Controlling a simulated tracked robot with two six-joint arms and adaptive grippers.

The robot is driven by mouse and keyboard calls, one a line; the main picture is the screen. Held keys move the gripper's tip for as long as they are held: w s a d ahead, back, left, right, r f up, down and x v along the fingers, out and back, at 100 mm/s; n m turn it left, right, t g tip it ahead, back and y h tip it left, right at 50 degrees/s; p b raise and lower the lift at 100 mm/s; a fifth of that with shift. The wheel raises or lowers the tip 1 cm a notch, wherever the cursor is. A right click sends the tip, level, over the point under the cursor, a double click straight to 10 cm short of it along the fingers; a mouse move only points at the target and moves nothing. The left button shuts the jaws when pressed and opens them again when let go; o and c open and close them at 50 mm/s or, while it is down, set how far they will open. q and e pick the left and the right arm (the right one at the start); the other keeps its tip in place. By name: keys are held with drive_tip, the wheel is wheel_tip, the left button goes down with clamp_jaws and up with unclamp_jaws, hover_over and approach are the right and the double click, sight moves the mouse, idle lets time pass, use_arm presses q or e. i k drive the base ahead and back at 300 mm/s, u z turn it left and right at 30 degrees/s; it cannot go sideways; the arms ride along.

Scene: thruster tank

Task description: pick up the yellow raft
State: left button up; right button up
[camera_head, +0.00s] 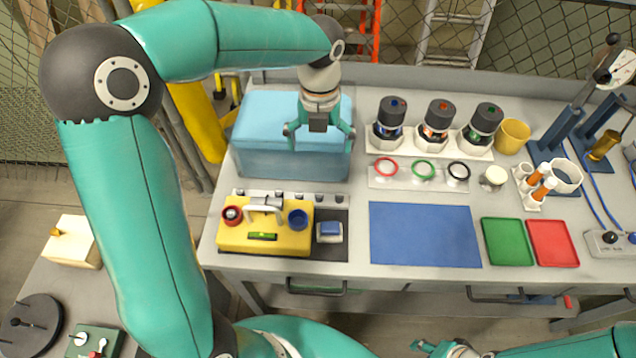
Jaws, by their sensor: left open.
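The yellow raft (284,241) is a yellow block with a pale arched handle (264,208) on top. It sits on a dark mat at the left front of the bench. It carries a red round part (232,215), a blue round part (297,219) and a green level-like strip (262,237). My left gripper (320,142) points down in front of the light-blue tank (265,158), behind the raft in the picture and apart from it. Its fingers are spread and empty. My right gripper (430,347) shows only in part at the bottom edge; its jaws are unclear.
A blue-and-white block (329,232) stands just right of the raft. A blue mat (424,235), a green tray (507,242) and a red tray (552,243) lie farther right. Several thruster units stand behind a row of coloured rings. A yellow cup (512,136) is at the back.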

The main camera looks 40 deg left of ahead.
sight(268, 225)
drive_tip(key=u, duration=0.05)
drive_tip(key=k, duration=1)
drive_tip(key=z, duration=0.05)
